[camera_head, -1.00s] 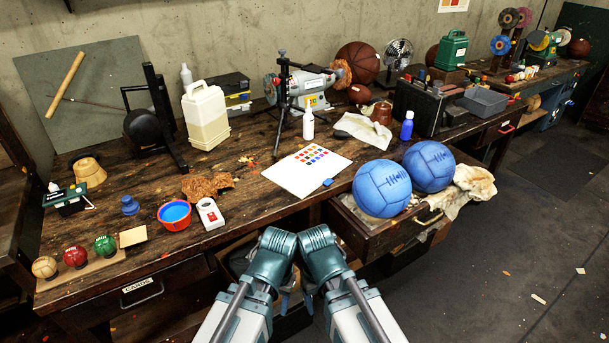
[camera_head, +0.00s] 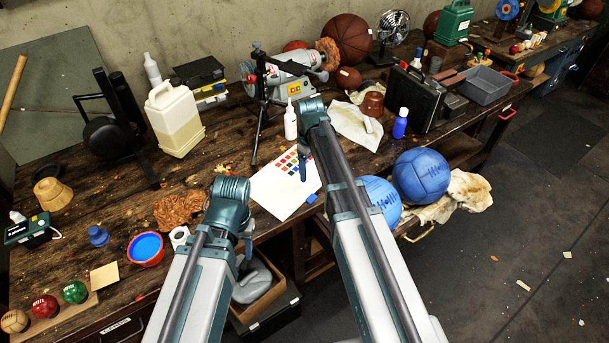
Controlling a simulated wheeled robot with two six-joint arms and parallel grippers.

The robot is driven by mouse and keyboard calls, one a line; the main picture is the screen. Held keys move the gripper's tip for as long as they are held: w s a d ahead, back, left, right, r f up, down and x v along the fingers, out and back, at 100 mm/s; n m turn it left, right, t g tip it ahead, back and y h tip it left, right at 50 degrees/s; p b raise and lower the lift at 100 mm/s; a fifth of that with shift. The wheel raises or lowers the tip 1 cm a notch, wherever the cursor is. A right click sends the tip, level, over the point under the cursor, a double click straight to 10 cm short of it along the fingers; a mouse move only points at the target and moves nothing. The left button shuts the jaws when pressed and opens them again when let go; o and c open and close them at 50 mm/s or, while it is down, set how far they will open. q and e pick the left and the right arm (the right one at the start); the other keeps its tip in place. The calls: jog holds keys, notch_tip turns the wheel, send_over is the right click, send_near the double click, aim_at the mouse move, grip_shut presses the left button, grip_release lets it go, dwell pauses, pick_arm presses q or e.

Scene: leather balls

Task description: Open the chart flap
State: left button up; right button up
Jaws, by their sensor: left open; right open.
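The white chart (camera_head: 273,195) lies flat on the workbench, with rows of red, orange, yellow and blue squares near its far edge and a small blue tab (camera_head: 311,198) at its near right edge. My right gripper (camera_head: 303,170) points down over the chart's right part, close to the colour squares; its arm covers the chart's right side. I cannot tell if it touches the sheet. The gripper is open and empty. My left gripper (camera_head: 246,250) hangs by the bench's front edge, left of and nearer than the chart, open and small in view.
Two blue balls (camera_head: 421,175) sit at the right front of the bench, one partly behind my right arm. A white bottle (camera_head: 290,121) and a black tripod (camera_head: 260,110) stand behind the chart. An orange-rimmed bowl (camera_head: 146,264) is at left. An open box (camera_head: 262,302) is below the bench edge.

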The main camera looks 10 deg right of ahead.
aim_at(311, 198)
jog(key=f+b, duration=1.3)
jog(key=b, duration=0.1)
jog(key=shift+w+d+f, duration=0.3)
jog(key=shift+w+f, duration=0.05)
grip_shut()
dwell(1.3)
